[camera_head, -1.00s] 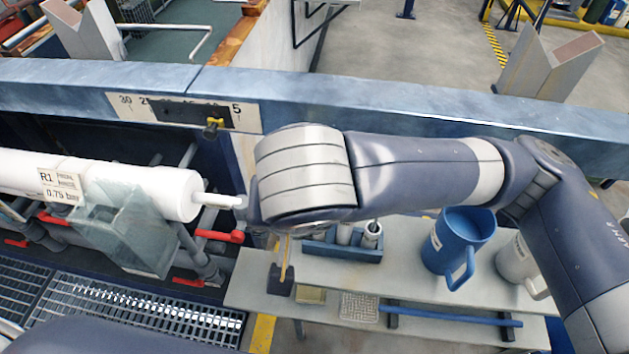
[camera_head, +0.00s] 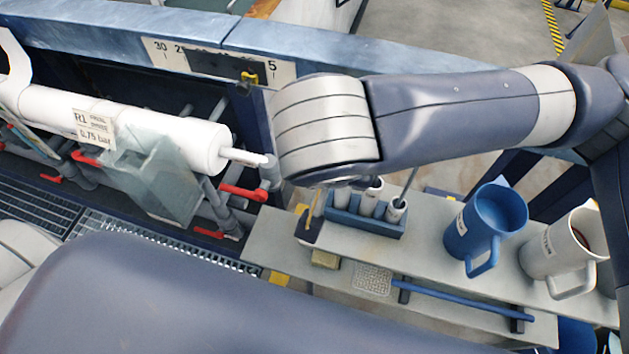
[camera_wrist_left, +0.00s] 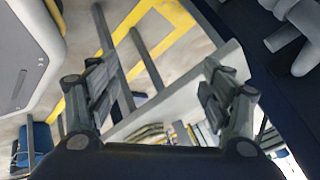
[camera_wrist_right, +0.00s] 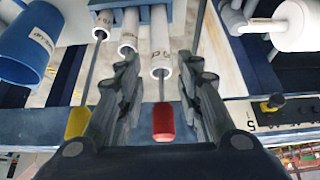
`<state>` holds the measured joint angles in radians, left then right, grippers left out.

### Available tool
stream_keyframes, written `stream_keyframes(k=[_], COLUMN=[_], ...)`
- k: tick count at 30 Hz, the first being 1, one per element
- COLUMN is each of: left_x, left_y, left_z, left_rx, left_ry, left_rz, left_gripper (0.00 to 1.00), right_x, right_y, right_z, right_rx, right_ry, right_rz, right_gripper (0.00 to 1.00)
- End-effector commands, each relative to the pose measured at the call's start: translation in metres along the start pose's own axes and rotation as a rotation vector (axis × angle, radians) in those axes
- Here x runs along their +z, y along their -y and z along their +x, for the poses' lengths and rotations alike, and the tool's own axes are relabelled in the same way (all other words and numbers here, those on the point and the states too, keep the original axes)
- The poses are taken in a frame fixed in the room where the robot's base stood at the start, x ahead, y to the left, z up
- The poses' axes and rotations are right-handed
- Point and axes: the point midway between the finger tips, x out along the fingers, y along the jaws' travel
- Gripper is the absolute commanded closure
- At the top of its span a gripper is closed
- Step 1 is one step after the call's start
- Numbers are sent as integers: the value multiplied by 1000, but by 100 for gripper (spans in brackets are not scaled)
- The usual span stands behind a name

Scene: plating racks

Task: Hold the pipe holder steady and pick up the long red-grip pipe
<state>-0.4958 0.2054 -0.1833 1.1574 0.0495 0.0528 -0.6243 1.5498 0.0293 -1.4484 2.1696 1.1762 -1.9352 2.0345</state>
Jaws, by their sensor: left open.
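The pipe holder (camera_head: 365,219) is a small blue rack of white tubes on the grey bench, right of and below my right wrist in the head view. In the right wrist view its white tubes (camera_wrist_right: 160,40) hang at the top, with thin pipes coming out. One pipe ends in a red grip (camera_wrist_right: 163,121), another in a yellow grip (camera_wrist_right: 77,122). My right gripper (camera_wrist_right: 160,66) is open, its fingers on both sides of the red-grip pipe with gaps visible. In the head view the wrist hides it. My left gripper (camera_wrist_left: 155,70) is open and empty.
A blue jug (camera_head: 487,226) and a white jug (camera_head: 562,253) stand right of the holder. A blue rod (camera_head: 460,302) lies on the lower shelf. A large white roller (camera_head: 130,125) and red valve handles (camera_head: 243,192) are at left. Yellow floor lines (camera_wrist_left: 120,35) show below the left gripper.

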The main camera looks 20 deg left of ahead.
Motion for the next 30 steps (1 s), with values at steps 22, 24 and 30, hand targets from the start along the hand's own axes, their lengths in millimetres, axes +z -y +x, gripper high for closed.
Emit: stream_keyframes(k=[22, 24, 30], left_x=[-263, -275, -293], left_y=[186, 208, 240], left_z=[-201, -201, -180], left_rx=[-739, -716, -517], left_ry=[-541, -559, -616], left_rz=[805, 691, 294], left_gripper=[27, 27, 27], right_x=[0, 0, 0], right_y=[0, 0, 0], right_z=[0, 0, 0], right_rx=[0, 0, 0], right_ry=[0, 0, 0], right_rz=[0, 0, 0], right_gripper=[67, 67, 67])
